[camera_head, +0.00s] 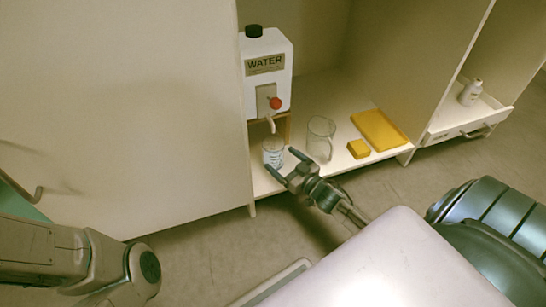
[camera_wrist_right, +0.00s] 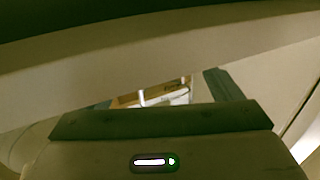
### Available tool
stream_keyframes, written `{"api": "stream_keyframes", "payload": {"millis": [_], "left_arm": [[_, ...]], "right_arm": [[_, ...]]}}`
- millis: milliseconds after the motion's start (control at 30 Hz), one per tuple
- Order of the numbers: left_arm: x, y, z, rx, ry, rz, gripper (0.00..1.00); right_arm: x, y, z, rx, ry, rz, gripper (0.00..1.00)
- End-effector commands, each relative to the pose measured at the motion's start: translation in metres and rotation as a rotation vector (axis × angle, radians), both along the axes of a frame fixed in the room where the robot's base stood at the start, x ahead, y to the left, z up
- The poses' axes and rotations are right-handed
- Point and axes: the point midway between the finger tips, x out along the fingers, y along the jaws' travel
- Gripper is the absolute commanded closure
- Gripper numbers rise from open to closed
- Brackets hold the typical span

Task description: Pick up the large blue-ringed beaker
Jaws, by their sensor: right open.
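A small clear beaker with bluish-white markings (camera_head: 273,152) stands upright under the tap of the water dispenser, on the low shelf. A blue ring is too small to make out. My right gripper (camera_head: 280,160) is open, with its fingertips at the near side of this beaker. Contact cannot be told. In the right wrist view, a pale, glassy piece (camera_wrist_right: 168,97) shows in a narrow gap, mostly hidden by the gripper body. A taller clear jug with a handle (camera_head: 320,138) stands to the right. My left arm enters at lower left; its gripper is out of view.
The white water dispenser (camera_head: 265,75) with a red knob stands above the beaker. A white bottle (camera_head: 470,93) stands in the far-right compartment. Cabinet walls border the shelf on both sides.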

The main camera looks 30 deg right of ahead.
Motion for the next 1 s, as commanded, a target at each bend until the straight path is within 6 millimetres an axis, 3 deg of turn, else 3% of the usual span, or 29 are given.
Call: {"api": "stream_keyframes", "payload": {"millis": [400,767,800,1000], "left_arm": [[0.0,0.0,-0.011,0.0,0.001,-0.002,1.0],[0.0,0.0,-0.011,0.0,0.001,-0.002,1.0],[0.0,0.0,-0.011,0.0,0.001,-0.002,1.0],[0.0,0.0,-0.011,0.0,0.001,-0.002,1.0]], "right_arm": [[0.041,0.011,-0.001,0.001,-0.002,-0.002,0.15],[0.048,0.013,-0.002,0.001,0.0,0.0,0.15],[0.048,0.013,-0.002,0.001,0.0,0.0,0.17],[0.048,0.013,-0.002,0.001,0.0,0.0,0.56]]}}
